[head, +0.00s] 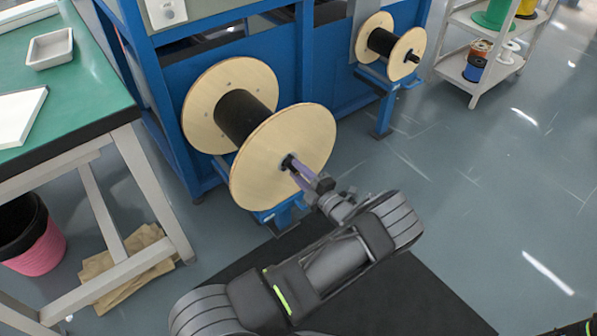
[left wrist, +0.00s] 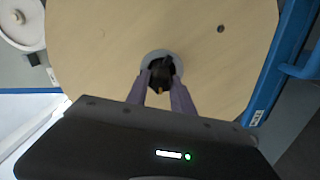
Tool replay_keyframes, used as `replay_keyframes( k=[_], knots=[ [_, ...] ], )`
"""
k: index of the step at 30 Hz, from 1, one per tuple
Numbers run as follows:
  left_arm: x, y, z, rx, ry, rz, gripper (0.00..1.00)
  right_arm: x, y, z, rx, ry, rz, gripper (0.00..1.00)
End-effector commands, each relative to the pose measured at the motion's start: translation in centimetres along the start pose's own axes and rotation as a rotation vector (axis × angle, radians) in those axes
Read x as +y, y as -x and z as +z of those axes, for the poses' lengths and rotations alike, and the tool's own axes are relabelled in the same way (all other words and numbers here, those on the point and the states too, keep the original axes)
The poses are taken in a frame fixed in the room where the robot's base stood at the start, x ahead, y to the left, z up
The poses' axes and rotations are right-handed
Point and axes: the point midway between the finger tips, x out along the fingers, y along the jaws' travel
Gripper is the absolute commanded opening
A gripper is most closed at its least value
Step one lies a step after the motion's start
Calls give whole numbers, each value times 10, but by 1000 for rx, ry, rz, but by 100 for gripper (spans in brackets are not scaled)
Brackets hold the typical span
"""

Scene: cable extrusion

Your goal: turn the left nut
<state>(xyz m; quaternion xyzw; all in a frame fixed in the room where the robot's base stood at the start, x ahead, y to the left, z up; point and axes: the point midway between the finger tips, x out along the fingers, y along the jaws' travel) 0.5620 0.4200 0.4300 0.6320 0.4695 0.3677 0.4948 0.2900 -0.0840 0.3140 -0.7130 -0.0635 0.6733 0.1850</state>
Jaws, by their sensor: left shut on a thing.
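A large wooden cable spool (head: 284,150) with black cable wound on it is mounted on the blue machine. At the centre of its near flange sits a small dark nut (head: 289,163). My left gripper (head: 296,168) reaches the flange centre with its purple fingers. In the left wrist view the fingers (left wrist: 164,84) are shut on the dark nut (left wrist: 161,70), which sits in a grey round hub on the wooden face. The fingertips partly cover the nut. My right gripper does not show; only a bit of dark arm is at the bottom right corner of the head view.
A smaller spool (head: 390,43) is mounted farther back to the right. A green-topped table (head: 78,98) with a white tray (head: 49,48) stands at left. A shelf (head: 461,50) with coloured reels is at upper right. The floor at right is clear.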

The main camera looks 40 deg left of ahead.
Motion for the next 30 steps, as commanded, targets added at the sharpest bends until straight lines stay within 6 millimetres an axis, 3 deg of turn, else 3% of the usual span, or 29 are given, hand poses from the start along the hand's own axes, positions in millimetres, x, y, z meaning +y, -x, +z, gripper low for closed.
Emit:
replay_keyframes(
  k=[15, 30],
  knots=[
    [-1, 1, 0, -1, -455, -4, 0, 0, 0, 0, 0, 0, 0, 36],
    [-1, 1, 0, -1, -612, -3, 0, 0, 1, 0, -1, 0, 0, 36]
  ],
)
